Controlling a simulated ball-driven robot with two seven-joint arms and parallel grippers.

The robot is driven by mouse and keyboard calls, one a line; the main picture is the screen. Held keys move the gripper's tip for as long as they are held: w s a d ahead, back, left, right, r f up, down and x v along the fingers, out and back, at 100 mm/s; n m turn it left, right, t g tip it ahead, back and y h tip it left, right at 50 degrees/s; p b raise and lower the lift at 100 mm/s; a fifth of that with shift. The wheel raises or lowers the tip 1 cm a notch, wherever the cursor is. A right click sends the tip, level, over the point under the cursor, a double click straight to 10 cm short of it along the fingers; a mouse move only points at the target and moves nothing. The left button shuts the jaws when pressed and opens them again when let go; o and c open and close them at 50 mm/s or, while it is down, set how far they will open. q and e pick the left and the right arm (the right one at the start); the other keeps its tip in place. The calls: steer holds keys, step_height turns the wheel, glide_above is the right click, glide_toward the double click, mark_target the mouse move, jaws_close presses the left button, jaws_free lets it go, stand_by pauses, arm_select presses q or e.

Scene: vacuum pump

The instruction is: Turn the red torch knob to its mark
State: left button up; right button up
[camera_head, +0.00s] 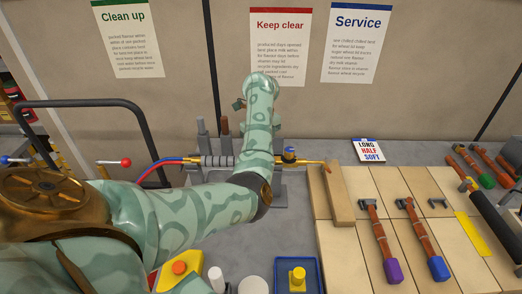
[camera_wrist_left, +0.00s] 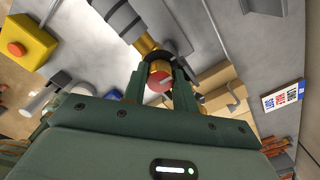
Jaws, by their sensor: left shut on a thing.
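The red torch knob (camera_wrist_left: 158,82) shows in the left wrist view, with a pale line across its face. The fingers of my left gripper (camera_wrist_left: 160,86) are on either side of it and shut on it. The brass and grey torch (camera_wrist_left: 126,18) runs away beyond the knob. In the head view the torch's brass body (camera_head: 212,160) lies level in a stand, its copper nozzle (camera_head: 310,162) pointing right. My left arm crosses in front of it, hiding the red knob and the gripper. The knob's mark cannot be made out. My right gripper is in neither view.
A blue knob (camera_head: 289,152) sits on the torch right of my arm. Wooden boards with tools (camera_head: 377,240) lie at right. A yellow block (camera_head: 297,278) and red and blue hoses (camera_head: 160,164) are nearby.

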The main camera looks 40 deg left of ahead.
arm_select(q)
steer(key=shift+n, duration=0.6)
steer(key=o, duration=1)
step_height(320, 180, up, 16)
steer(key=p, duration=0.4)
steer(key=shift+r+p, duration=0.2)
steer(key=shift+p, duration=0.2)
steer(key=shift+f, duration=0.1)
